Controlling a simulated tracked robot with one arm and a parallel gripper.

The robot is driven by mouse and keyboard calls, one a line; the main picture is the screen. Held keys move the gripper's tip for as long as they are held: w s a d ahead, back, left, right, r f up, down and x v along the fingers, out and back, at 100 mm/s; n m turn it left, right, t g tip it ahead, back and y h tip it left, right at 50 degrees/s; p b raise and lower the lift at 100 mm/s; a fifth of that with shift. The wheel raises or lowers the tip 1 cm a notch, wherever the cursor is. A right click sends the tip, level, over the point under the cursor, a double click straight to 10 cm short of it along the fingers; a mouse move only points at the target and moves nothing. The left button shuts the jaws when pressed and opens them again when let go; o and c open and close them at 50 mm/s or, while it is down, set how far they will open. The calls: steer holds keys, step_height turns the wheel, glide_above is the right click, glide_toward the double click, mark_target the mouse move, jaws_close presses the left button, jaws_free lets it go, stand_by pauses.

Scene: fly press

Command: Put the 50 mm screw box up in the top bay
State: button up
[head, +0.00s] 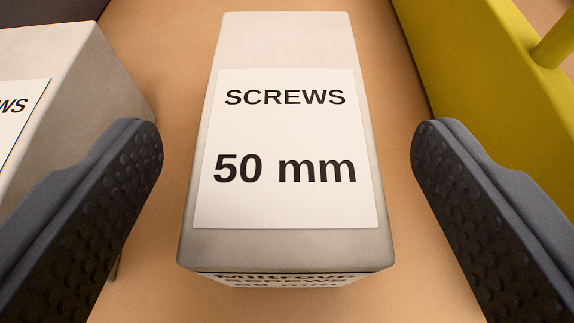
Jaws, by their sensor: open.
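The 50 mm screw box (288,246) is a pale grey box in the middle of the head view. Its top carries a white label reading "SCREWS 50 mm", and a second label shows partly on its near end. It rests on a tan surface. My gripper (287,150) is open, with one dark, dimpled finger on each side of the box. Gaps show between both fingers and the box, and neither appears to touch it. The top bay cannot be made out in this view.
Another grey box (75,60) with a label ending in "WS" stands close on the left, partly behind my left finger. A yellow-green object (480,70) with a raised bar stands on the right. A dark thing fills the upper left corner. Strips of tan surface (180,45) are bare beside the screw box.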

steer(key=b+v, duration=0.1)
steer(key=v, duration=0.7)
steer(key=shift+s, duration=0.1)
steer(key=s+d, duration=0.3)
steer(key=d, duration=0.9)
steer(key=s+d+f+t, duration=0.1)
steer(key=s+d+f, duration=0.5)
steer(key=s+d, duration=0.1)
steer(key=shift+d+t, duration=0.3)
steer(key=shift+t, duration=0.1)
steer(key=shift+s, duration=0.1)
